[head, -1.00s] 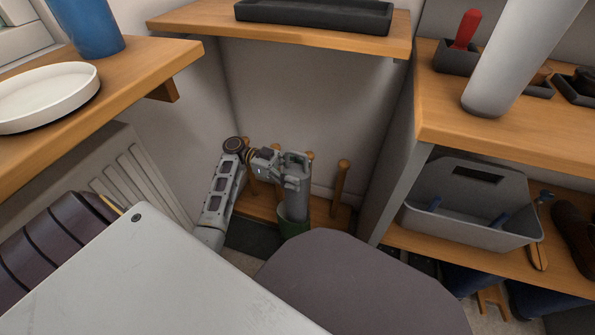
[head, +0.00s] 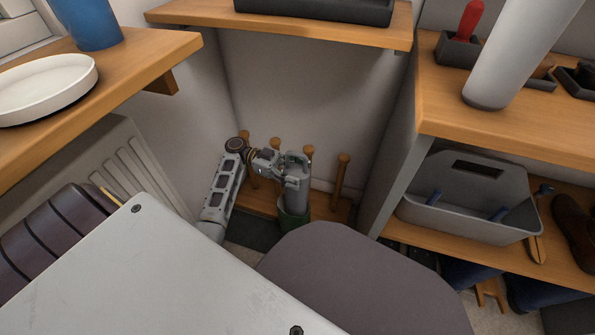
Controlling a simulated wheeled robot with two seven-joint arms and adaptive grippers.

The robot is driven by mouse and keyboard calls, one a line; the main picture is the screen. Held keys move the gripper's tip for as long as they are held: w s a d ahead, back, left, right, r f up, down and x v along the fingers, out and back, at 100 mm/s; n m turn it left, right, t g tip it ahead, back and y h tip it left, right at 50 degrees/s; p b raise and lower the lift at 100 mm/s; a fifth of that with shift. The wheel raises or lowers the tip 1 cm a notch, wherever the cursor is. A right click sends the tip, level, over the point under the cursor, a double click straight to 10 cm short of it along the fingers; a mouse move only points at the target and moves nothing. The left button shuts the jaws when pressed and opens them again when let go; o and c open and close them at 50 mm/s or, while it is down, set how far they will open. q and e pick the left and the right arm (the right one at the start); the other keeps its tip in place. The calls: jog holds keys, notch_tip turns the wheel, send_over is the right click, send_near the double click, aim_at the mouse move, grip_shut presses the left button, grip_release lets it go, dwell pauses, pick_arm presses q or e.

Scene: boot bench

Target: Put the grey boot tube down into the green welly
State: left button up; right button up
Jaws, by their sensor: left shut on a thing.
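The grey boot tube (head: 297,196) is upright in the head view, low at the back, in front of the peg rack. My left gripper (head: 293,176) is shut on its upper part, with the arm reaching in from the left. The green welly (head: 293,219) is directly below, and its rim shows around the tube's lower end. The tube's bottom is hidden by the welly, so how deep it sits cannot be told. The welly's lower part is hidden behind my own body. My right gripper is not in view.
Wooden pegs (head: 342,175) stand close behind and right of the welly. A wooden shelf (head: 290,28) with a dark tray (head: 315,10) hangs above. At right, a bench (head: 510,130) holds a pale cylinder (head: 515,60), with a grey caddy (head: 465,215) below. A radiator (head: 135,170) is at left.

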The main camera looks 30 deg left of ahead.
pick_arm(q)
jog(key=shift+f, duration=7.55)
jog(key=o, duration=1)
jog(key=shift+r, duration=0.15)
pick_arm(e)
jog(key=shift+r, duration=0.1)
pick_arm(q)
jog(key=shift+r+p, duration=1.1)
jog(key=shift+r, duration=0.1)
notch_tip(320, 180, up, 6)
jog(key=p, duration=0.5)
send_over(306, 204)
jog(key=a, duration=0.4)
jog(key=shift+d+r, duration=0.15)
jog(key=shift+d, duration=0.1)
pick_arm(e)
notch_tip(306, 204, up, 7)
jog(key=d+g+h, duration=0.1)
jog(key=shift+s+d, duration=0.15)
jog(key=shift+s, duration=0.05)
